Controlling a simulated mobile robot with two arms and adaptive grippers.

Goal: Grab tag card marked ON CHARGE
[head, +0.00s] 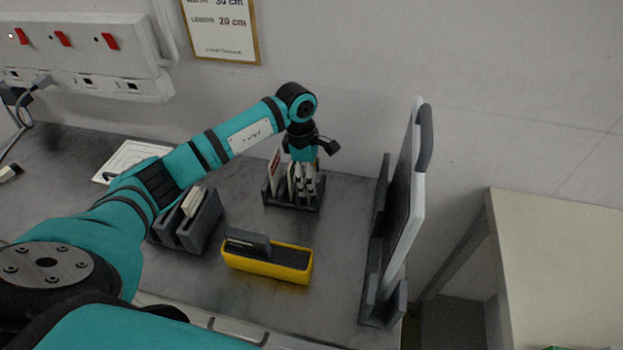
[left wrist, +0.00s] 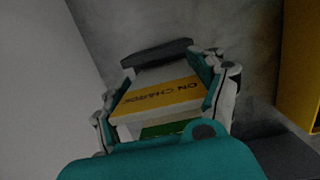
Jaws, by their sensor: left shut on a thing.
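My left gripper (head: 306,187) reaches down at the grey slotted card rack (head: 316,206) near the wall. In the left wrist view its fingers (left wrist: 170,82) are shut on the ON CHARGE tag card (left wrist: 160,100), which has a yellow-orange band with dark letters. A green card (left wrist: 165,128) shows close to it. In the head view, a card with red on it (head: 274,170) stands in the rack left of the fingers. The held card is mostly hidden there, and I cannot tell whether it is clear of its slot. My right gripper is not in view.
A yellow tray (head: 265,270) with a dark block and another grey rack with cards (head: 207,236) stand in front. A tall panel in a grey stand (head: 408,210) is to the right. A switched socket strip (head: 90,60) is on the wall at left.

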